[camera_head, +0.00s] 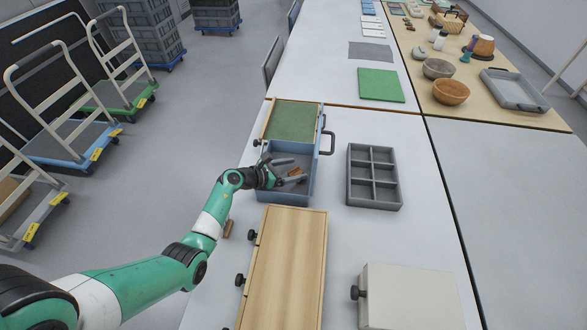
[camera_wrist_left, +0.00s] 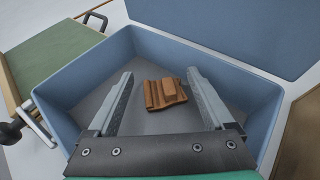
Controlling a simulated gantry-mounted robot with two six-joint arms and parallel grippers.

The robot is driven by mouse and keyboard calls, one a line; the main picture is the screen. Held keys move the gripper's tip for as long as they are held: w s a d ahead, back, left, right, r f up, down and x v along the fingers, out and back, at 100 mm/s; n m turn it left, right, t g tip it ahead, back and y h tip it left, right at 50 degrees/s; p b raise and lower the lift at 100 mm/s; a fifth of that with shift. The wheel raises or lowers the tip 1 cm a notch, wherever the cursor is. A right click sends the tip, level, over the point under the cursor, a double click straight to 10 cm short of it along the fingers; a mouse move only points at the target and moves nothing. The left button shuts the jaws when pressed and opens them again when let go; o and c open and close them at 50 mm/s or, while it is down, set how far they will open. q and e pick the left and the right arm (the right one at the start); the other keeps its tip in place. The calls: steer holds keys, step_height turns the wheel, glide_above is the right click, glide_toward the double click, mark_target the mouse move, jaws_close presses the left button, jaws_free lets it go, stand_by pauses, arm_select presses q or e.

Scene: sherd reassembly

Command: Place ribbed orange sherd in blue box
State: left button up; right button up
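The ribbed orange sherd (camera_wrist_left: 166,93) lies inside the blue box, on its grey floor as far as I can tell. It also shows in the head view (camera_head: 295,171) as a small orange-brown patch by the fingers. The blue box (camera_head: 288,197) is open at the top; its inner wall shows in the left wrist view (camera_wrist_left: 78,75). My left gripper (camera_head: 287,169) is over and partly within the box. Its fingers are spread wide, with the sherd between and slightly beyond the tips, and a gap on each side. My right gripper is not in view.
A green-topped board (camera_head: 293,121) adjoins the box's far side. A grey compartment tray (camera_head: 373,177) stands to the right. A wooden drawer unit (camera_head: 285,268) and a white box (camera_head: 410,296) are nearer. A small brown piece (camera_head: 227,229) lies at the table's left edge.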

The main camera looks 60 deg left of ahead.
arm_select(q)
steer(key=shift+o, duration=0.5)
steer(key=shift+r, duration=0.1)
steer(key=shift+r+p, duration=0.35)
steer(key=shift+s+r+p, duration=1)
steer(key=shift+s+p, duration=0.05)
steer(key=shift+s, duration=0.05)
steer(key=p+v, duration=0.3)
steer(key=v, duration=0.6)
steer(key=shift+s+f, duration=0.25)
steer(key=shift+s, duration=0.1)
